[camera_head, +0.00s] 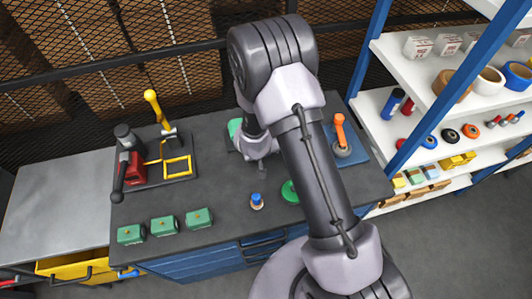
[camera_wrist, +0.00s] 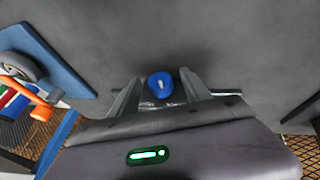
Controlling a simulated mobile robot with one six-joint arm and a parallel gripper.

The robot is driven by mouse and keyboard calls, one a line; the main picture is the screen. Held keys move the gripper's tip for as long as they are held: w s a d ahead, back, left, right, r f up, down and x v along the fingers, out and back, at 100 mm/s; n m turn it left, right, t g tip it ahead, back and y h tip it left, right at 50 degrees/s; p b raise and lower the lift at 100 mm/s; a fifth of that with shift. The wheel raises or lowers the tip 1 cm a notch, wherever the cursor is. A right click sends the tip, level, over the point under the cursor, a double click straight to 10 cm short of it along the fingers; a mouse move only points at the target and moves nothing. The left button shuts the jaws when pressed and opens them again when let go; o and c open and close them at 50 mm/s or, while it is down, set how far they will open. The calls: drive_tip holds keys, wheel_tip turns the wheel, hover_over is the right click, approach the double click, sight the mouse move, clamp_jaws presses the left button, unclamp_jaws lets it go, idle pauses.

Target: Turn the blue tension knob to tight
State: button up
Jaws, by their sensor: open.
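In the wrist view, the round blue tension knob (camera_wrist: 160,85) has a short pale pointer mark on top, running nearly up and down the picture. My open gripper (camera_wrist: 157,84) has one finger on each side of the knob. I cannot tell whether either finger touches it. A pale grey part shows just below the knob, and its base is mostly hidden by my gripper. In the head view, my gripper (camera_head: 258,150) is low over the back middle of the dark bench (camera_head: 230,225), and I cannot make out the knob beneath it. No tight or loose marking is readable.
An orange-handled device (camera_head: 341,140) on a blue plate stands right of my gripper. A red and yellow press (camera_head: 133,165) stands left. Shelves (camera_head: 430,75) stand at right.

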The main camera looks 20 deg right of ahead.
clamp_jaws()
drive_tip(key=shift+f+b, duration=0.15)
drive_tip(key=shift+b, duration=0.4)
drive_tip(key=y+b, duration=0.1)
drive_tip(key=b, duration=0.4)
drive_tip(key=shift+w+d+f+y, duration=0.2)
drive_tip(key=shift+f+y, duration=0.1)
drive_tip(key=shift+y, duration=0.1)
drive_tip(key=b, duration=0.4)
drive_tip(key=y+b, duration=0.1)
drive_tip(key=b, duration=0.3)
drive_tip(key=shift+d+f+m+y, duration=0.15)
drive_tip(key=shift+f+m+y, duration=0.15)
drive_tip(key=shift+m, duration=0.1)
drive_tip(key=b, duration=0.3)
drive_tip(key=y+b, duration=0.1)
drive_tip(key=b, duration=0.2)
drive_tip(key=shift+s+r, duration=0.15)
drive_tip(key=shift+r, duration=0.15)
drive_tip(key=shift+d+r+y+b, duration=0.1)
drive_tip(key=shift+r+y+b, duration=0.3)
drive_tip(key=shift+b, duration=0.85)
drive_tip(key=shift+y, duration=0.3)
